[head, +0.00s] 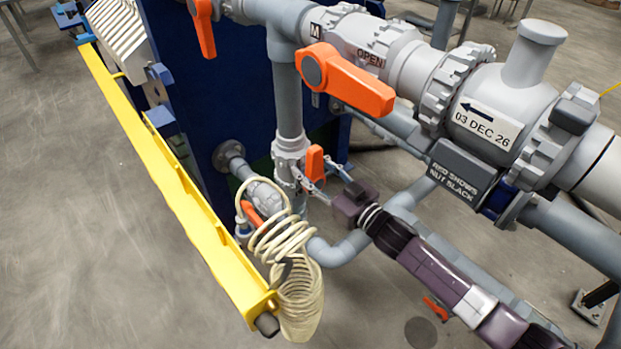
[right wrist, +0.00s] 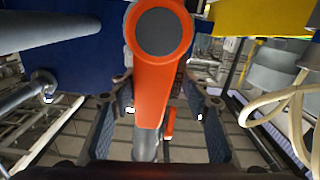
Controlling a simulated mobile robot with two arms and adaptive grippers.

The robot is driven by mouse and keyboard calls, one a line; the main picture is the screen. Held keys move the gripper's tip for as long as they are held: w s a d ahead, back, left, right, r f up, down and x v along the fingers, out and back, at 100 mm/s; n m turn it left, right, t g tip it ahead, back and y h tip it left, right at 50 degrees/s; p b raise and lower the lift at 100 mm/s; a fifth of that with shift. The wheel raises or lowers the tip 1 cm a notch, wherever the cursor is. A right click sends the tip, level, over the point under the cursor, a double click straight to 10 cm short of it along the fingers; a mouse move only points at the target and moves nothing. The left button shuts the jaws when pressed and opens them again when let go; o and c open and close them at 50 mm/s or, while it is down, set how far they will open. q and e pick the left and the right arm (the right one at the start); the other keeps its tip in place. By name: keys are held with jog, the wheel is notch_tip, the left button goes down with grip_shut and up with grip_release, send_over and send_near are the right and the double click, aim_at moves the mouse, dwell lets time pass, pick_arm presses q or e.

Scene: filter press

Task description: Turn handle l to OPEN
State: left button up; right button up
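A small orange lever handle (head: 315,162) stands on the grey vertical pipe, in front of my right gripper (head: 324,180). In the right wrist view an orange handle (right wrist: 155,85) with a round grey hub runs down the middle, between the two spread fingers as seen from there. The fingers are apart with gaps on both sides; I see no grip on it. I cannot read a letter l on any handle. A larger orange handle (head: 350,82) sits above, near an "M" tag and the word OPEN. My left gripper is not in view.
A yellow beam (head: 170,185) runs along the left side. A cream coiled hose (head: 290,240) hangs at its near end, close to the gripper. Thick grey pipes and a valve body (head: 500,105) fill the upper right. Another orange handle (head: 203,28) is at the top.

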aim_at(316, 170)
jog(key=shift+o, duration=0.5)
jog(key=shift+d, duration=0.15)
jog(key=p+v, duration=0.2)
jog(key=v, duration=0.4)
jog(key=shift+r+p, duration=0.15)
jog(key=shift+p, duration=0.25)
jog(key=shift+s+d, duration=0.25)
jog(key=shift+d, duration=0.05)
